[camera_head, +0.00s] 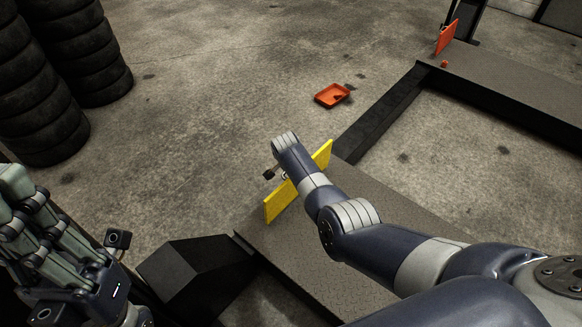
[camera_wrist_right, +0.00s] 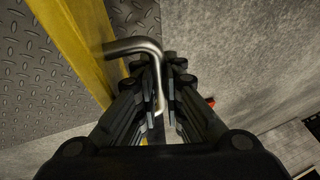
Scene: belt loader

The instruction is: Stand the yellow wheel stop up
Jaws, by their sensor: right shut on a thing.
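The yellow wheel stop (camera_head: 275,206) is a long flat plate at the far end of the near dark metal track (camera_head: 300,255). It looks raised on its long edge; its exact tilt is hard to judge. My right arm crosses in front of its middle. In the right wrist view the yellow plate (camera_wrist_right: 75,40) runs along the left, with a bent metal handle (camera_wrist_right: 132,46) beside it. My right gripper (camera_wrist_right: 160,85) is shut on this handle. In the head view the right gripper is mostly hidden behind the arm. My left gripper (camera_head: 45,245) is at lower left, away from the stop; its fingertips are unclear.
An orange wheel stop (camera_head: 447,37) stands upright on the far track (camera_head: 510,80). A small orange tray (camera_head: 332,95) lies on the concrete floor. Stacked tyres (camera_head: 60,70) stand at upper left. A dark block (camera_head: 195,270) sits beside the near track. The floor beyond the stop is mostly clear.

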